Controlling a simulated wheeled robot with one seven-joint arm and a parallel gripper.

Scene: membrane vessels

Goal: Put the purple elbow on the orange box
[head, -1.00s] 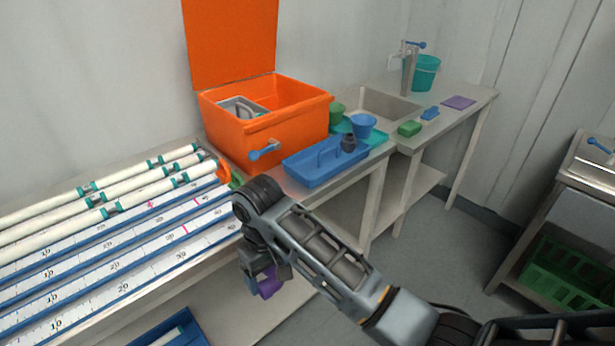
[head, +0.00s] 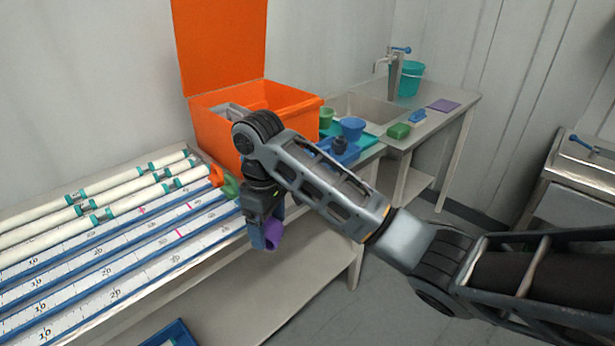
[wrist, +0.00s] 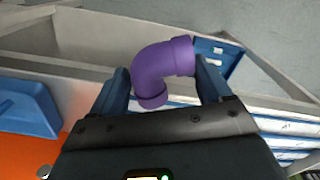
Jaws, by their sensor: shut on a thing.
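The purple elbow (wrist: 157,72) is between the two fingers of my gripper (wrist: 163,88) in the wrist view, and the gripper is shut on it. In the head view the elbow (head: 272,234) shows at the lower end of my gripper (head: 267,228), in front of the bench's front edge. The orange box (head: 211,133) stands on the bench behind my gripper, with its lid raised at the back. Grey items lie inside it. My arm hides part of the box's front. An orange patch of it also shows in the wrist view (wrist: 28,155).
A blue caddy (head: 345,156), partly behind my arm, a blue cup (head: 352,128) and a green cup (head: 326,117) stand right of the box. A sink (head: 362,108) lies beyond.

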